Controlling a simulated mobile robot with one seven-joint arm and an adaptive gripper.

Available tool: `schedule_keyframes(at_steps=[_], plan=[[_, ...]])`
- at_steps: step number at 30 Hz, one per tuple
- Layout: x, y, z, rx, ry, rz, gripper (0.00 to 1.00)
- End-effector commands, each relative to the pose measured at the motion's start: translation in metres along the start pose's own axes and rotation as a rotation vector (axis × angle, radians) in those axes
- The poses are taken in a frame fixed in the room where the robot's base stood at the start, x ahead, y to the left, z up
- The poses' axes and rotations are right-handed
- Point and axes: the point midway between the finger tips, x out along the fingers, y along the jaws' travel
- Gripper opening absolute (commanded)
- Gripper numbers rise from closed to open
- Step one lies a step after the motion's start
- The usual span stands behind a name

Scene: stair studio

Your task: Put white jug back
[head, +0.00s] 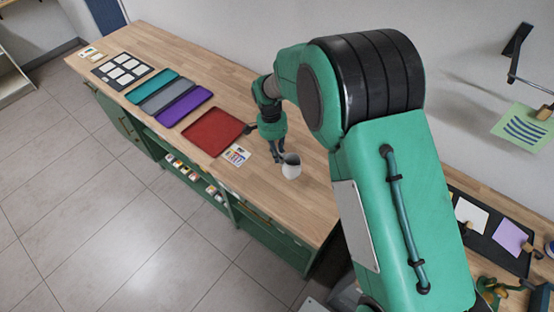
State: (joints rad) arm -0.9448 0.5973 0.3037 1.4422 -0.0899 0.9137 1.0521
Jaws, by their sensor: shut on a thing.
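The fingers hide part of the rim. I cannot tell whether the jug's base touches the worktop.
The worktop (315,207) is bare around the jug. A red tray (212,132), a small colour card (236,155), and purple (184,105), grey (166,96) and teal (151,86) trays lie to the left. A dark tray with cards (486,234) is at right.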

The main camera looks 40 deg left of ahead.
Motion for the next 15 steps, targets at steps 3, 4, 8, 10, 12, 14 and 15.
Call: schedule_keyframes(at_steps=[3,4,8,10,12,14,15], plan=[[0.01,-0.001,0.0,0.0,0.0,0.001,0.0],[0.013,-0.002,0.0,0.0,0.0,0.001,0.0],[0.027,-0.003,0.0,0.0,-0.001,0.002,0.0],[0.031,-0.004,0.0,0.0,0.0,0.0,0.0],[0.033,-0.005,0.0,0.0,0.001,0.0,0.0],[0.033,-0.005,0.0,0.0,0.001,-0.001,0.0],[0.033,-0.005,0.0,0.0,0.001,-0.001,0.0]])
